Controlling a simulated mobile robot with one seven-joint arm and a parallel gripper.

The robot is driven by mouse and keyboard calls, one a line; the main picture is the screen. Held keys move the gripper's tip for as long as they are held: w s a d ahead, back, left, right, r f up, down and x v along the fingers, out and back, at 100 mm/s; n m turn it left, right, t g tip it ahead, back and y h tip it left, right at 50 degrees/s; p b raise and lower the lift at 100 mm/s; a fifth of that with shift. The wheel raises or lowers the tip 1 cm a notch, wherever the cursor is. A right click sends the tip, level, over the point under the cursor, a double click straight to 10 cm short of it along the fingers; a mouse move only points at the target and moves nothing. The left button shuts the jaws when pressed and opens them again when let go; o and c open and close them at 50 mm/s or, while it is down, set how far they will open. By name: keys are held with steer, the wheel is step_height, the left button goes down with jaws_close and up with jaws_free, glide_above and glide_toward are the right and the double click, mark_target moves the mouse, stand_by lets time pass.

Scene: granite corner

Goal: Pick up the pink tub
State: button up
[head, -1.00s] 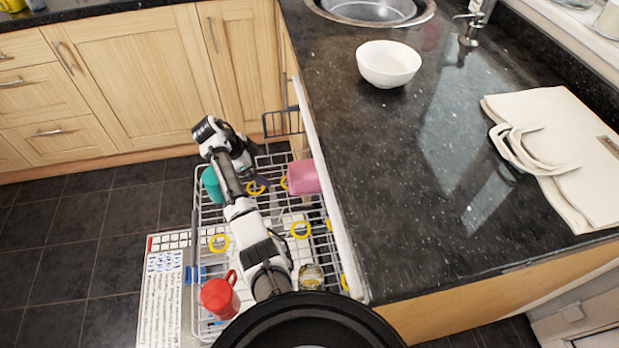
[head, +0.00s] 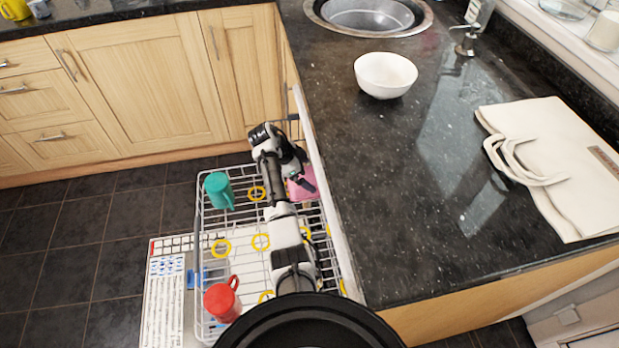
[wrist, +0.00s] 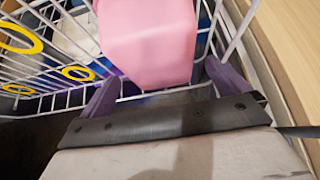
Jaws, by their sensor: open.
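The pink tub (head: 300,189) stands in the dishwasher rack near its right side, partly hidden behind my arm in the head view. In the wrist view the pink tub (wrist: 148,40) fills the top middle, just ahead of my gripper. My gripper (wrist: 163,84) is open, with its two purple fingers apart, one toward each side of the tub's near end. Nothing is held. I cannot tell whether the fingers touch the tub.
The wire rack (head: 203,250) also holds a teal mug (head: 217,189) and a red mug (head: 221,302). The granite counter (head: 400,220) edge runs close along the right. A white bowl (head: 385,74) and a cloth bag (head: 560,160) lie on the counter.

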mark_target(309, 175)
steer(key=x, duration=0.4)
steer(key=shift+f, duration=0.2)
steer(key=c, duration=0.9)
steer(key=shift+o, duration=0.2)
